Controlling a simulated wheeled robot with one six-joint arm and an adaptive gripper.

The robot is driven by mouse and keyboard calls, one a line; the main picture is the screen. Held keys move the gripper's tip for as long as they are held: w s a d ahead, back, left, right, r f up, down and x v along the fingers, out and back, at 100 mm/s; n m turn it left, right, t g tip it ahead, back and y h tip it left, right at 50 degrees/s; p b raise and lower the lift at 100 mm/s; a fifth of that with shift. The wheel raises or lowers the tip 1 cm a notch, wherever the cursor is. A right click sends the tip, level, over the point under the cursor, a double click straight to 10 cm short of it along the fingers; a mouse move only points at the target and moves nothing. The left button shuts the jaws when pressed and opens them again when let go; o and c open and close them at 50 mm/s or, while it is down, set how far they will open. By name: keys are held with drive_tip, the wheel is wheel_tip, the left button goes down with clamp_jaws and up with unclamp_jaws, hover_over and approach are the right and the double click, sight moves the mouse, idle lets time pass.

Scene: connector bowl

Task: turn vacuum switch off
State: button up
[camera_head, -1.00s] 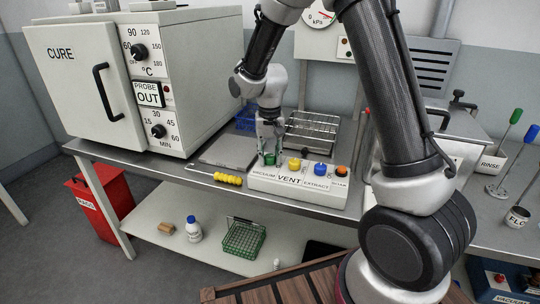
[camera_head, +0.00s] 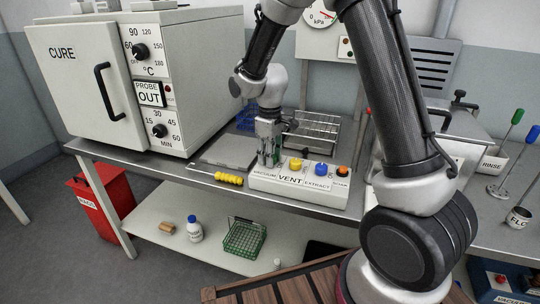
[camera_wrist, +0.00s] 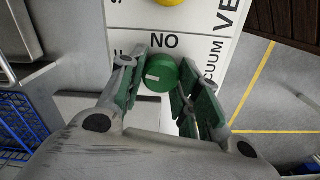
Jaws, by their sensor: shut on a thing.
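The white switch box (camera_head: 300,188) stands on the steel bench. Its green vacuum knob (camera_wrist: 162,73) is at the left end, beside the VACUUM label. My gripper (camera_head: 268,158) points down over that end. In the wrist view, my gripper (camera_wrist: 160,88) has its green-padded fingers on both sides of the knob, shut on it. A short white mark on the knob points left in that view, and lettering reading "NO" upright is just above the knob. Another label left of the knob is mostly hidden by a finger. In the head view the fingers largely hide the knob.
A yellow knob (camera_head: 295,164), a blue knob (camera_head: 320,169) and an orange knob (camera_head: 343,171) sit along the box. A yellow-handled tool (camera_head: 229,179) lies left of it. A wire rack (camera_head: 318,130) stands behind. The oven (camera_head: 150,80) is at the left.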

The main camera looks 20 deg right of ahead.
drive_tip(key=shift+n, duration=1.2)
drive_tip(key=o, duration=1)
wheel_tip(320, 180, up, 12)
